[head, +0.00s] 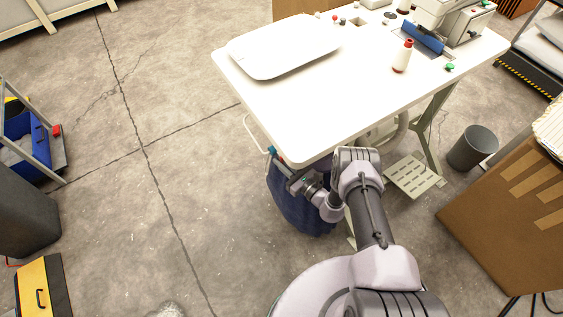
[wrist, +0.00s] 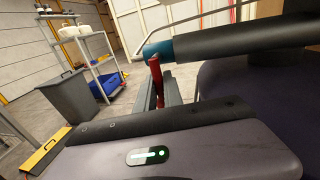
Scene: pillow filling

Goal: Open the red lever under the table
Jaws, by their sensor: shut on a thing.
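The red lever (wrist: 156,80) stands upright in the wrist view, below the teal end of a dark tube (wrist: 225,42). My gripper (wrist: 152,101) is shut on the lever, with its fingers on either side of it. In the head view my gripper (head: 280,168) is at the near left corner of the white table (head: 290,110), just under the edge.
A dark blue bag (head: 298,203) hangs below my gripper. A thin pale rod (head: 252,135) sticks out by the table corner. A dark bin (head: 472,148) and a cardboard box (head: 510,215) stand to the right. The floor to the left is mostly clear.

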